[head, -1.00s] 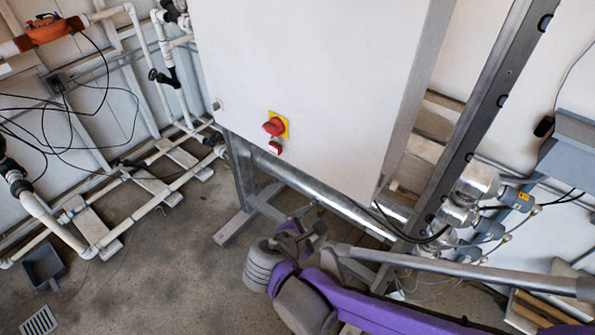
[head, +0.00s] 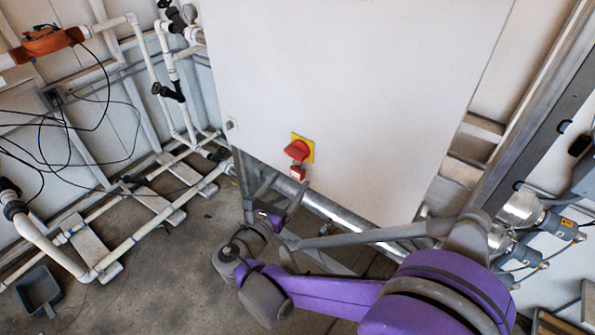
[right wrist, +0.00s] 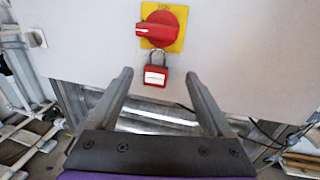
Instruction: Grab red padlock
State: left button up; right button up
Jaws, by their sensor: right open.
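The red padlock (head: 297,173) hangs just below the red rotary switch (head: 297,149) on its yellow plate, on the white cabinet front. In the right wrist view the padlock (right wrist: 155,77) shows a white label and a metal shackle reaching up to the switch (right wrist: 160,27). My right gripper (head: 285,190) is open, close below the padlock in the head view. In the right wrist view its two fingers (right wrist: 158,80) point up toward the cabinet, with the padlock seen between and slightly beyond the tips. Nothing is between the fingers. My left gripper is not in view.
The white cabinet (head: 350,70) fills the middle, with a shiny metal tube (head: 345,222) under its lower edge. White pipes (head: 150,245) run along the floor at left. A grey dustpan (head: 38,290) lies on the floor. Metal fittings (head: 522,210) stand at right.

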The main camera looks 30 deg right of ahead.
aim_at(293, 173)
jog(key=x, duration=0.4)
jog(key=shift+w+a, duration=0.15)
jog(key=shift+w, duration=0.05)
jog(key=shift+r, duration=0.1)
grip_shut()
